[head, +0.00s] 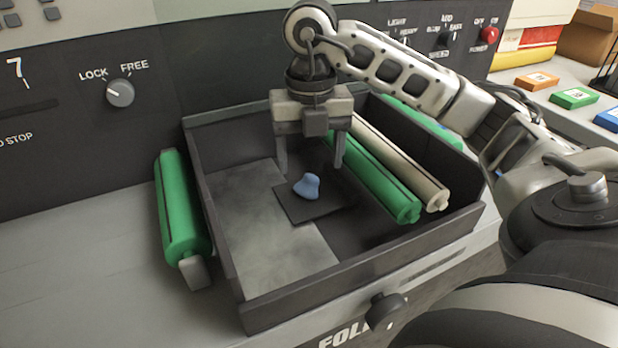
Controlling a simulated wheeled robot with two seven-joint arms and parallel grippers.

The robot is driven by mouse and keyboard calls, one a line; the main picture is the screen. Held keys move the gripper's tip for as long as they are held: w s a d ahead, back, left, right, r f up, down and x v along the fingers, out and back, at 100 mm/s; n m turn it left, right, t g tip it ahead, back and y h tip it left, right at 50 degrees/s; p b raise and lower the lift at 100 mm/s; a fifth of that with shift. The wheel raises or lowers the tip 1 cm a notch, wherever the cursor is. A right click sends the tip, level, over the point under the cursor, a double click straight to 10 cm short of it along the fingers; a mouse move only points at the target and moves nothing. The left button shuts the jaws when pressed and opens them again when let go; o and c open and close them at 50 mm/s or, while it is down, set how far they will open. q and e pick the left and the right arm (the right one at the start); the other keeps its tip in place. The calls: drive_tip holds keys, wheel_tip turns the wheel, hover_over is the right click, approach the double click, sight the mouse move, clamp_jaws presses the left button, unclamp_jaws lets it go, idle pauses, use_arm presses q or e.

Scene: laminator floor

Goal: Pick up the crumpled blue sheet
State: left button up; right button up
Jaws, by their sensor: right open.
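The crumpled blue sheet (307,187) is a small blue lump on a dark square pad (328,205) inside the open dark drawer (350,276). My right gripper (312,169) points down into the drawer from above, with its two fingers apart. The fingers appear just behind and above the blue sheet, one toward each side of it. I see no contact with the sheet, and the exact height of the fingertips is hard to tell. My left gripper does not show.
A green roller (375,178) and a cream roller (402,160) lie along the drawer's right side. The machine panel with a lock knob (120,93) rises behind. Coloured boxes (574,97) sit at the right.

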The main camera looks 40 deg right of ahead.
sight(309, 179)
drive_tip(key=shift+w+d+f, duration=0.1)
drive_tip(key=shift+w+f, duration=0.05)
drive_tip(key=shift+f, duration=1.2)
drive_tip(key=shift+w+d+f, duration=0.1)
drive_tip(key=shift+w+f, duration=0.05)
drive_tip(key=shift+f, duration=1.15)
drive_tip(key=c, duration=1.1)
